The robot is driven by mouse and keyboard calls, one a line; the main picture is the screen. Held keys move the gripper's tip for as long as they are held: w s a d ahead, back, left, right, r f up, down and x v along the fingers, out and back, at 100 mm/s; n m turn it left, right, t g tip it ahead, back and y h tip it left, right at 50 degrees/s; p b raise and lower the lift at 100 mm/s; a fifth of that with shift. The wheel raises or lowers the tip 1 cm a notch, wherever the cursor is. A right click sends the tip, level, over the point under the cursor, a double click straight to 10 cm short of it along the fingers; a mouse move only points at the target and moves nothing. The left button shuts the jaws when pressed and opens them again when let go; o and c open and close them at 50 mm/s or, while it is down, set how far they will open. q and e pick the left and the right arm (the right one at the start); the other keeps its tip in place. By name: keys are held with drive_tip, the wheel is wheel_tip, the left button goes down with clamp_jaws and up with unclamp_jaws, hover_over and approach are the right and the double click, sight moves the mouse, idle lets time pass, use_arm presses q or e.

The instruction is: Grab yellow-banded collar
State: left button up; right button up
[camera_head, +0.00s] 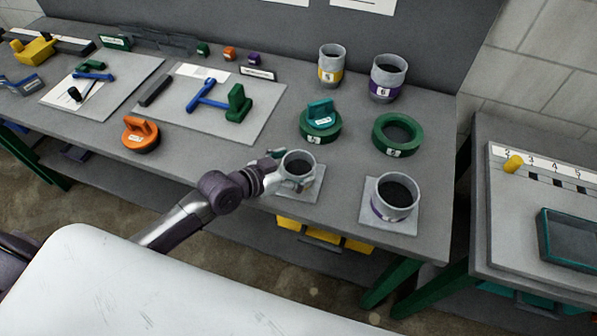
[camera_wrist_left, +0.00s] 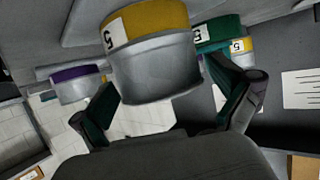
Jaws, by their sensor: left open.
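A grey collar (camera_head: 299,160) stands on a light square pad (camera_head: 310,192) near the bench's front edge. In the left wrist view this near collar (camera_wrist_left: 150,75) shows a yellow band and a label reading 5. My left gripper (camera_head: 286,177) is open, with its fingers on either side of this collar; whether they touch it I cannot tell. In the wrist view the gripper (camera_wrist_left: 166,100) has its two fingers spread around the collar. Another yellow-banded collar (camera_head: 331,64) stands at the back of the bench. My right gripper is not in view.
A purple-banded collar (camera_head: 394,197) stands on a pad to the right, another purple-banded collar (camera_head: 387,77) at the back. A green ring (camera_head: 398,134) and a green lidded piece (camera_head: 320,126) lie behind my gripper. An orange handled piece (camera_head: 140,135) sits left.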

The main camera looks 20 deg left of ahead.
use_arm(q)
drive_tip(key=shift+w+d+f, duration=0.25)
drive_tip(key=shift+w+d, duration=0.1)
drive_tip(key=shift+w, duration=0.2)
drive_tip(key=shift+s, duration=0.1)
drive_tip(key=shift+c, duration=1)
drive_tip(key=c, duration=1)
drive_tip(key=shift+r, duration=0.1)
